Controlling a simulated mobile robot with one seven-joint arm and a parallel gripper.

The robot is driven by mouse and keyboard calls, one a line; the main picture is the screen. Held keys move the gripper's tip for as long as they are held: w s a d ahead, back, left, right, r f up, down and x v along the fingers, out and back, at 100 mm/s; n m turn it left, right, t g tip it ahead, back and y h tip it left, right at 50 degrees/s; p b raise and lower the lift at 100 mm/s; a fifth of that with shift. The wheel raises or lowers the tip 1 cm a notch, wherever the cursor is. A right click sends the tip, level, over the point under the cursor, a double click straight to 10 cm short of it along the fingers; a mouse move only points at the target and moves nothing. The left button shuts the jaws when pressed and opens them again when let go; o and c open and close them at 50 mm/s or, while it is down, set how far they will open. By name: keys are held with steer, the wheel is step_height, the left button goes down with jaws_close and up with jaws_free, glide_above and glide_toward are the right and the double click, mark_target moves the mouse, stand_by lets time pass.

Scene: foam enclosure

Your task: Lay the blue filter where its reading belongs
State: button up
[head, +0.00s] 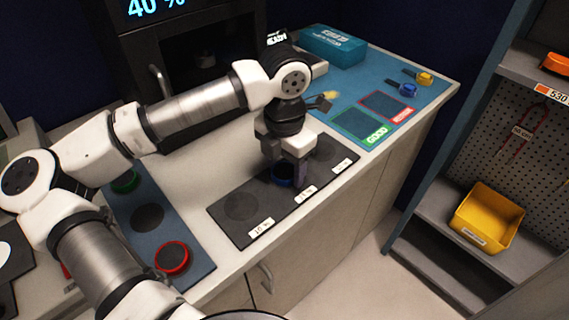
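The blue filter (281,181) is a dark disc with a blue rim. It shows at the middle spot of a dark grey mat (216,211), partly hidden by my gripper (288,178). My gripper points down with its fingers at the filter; I cannot tell whether they grip it or whether it rests on the mat. The mat has round spots, each with a white label in front. The near left label (262,228) seems to read 10 %; the middle label (305,193) and far right label (342,166) are too small to read surely. A display (155,8) reads 40 %.
A blue mat (196,262) at left holds a red-rimmed filter (172,257), a green-rimmed one (126,182) and an empty dark spot. A teal case (333,46) and a GOOD square (362,124) lie at the back. A yellow bin (487,218) sits on the right shelf.

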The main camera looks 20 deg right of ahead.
mark_target(284, 171)
steer(key=shift+o, duration=1.1)
steer(key=shift+r, duration=0.15)
step_height(284, 171, up, 12)
steer(key=b, duration=0.1)
steer(key=shift+b, duration=0.35)
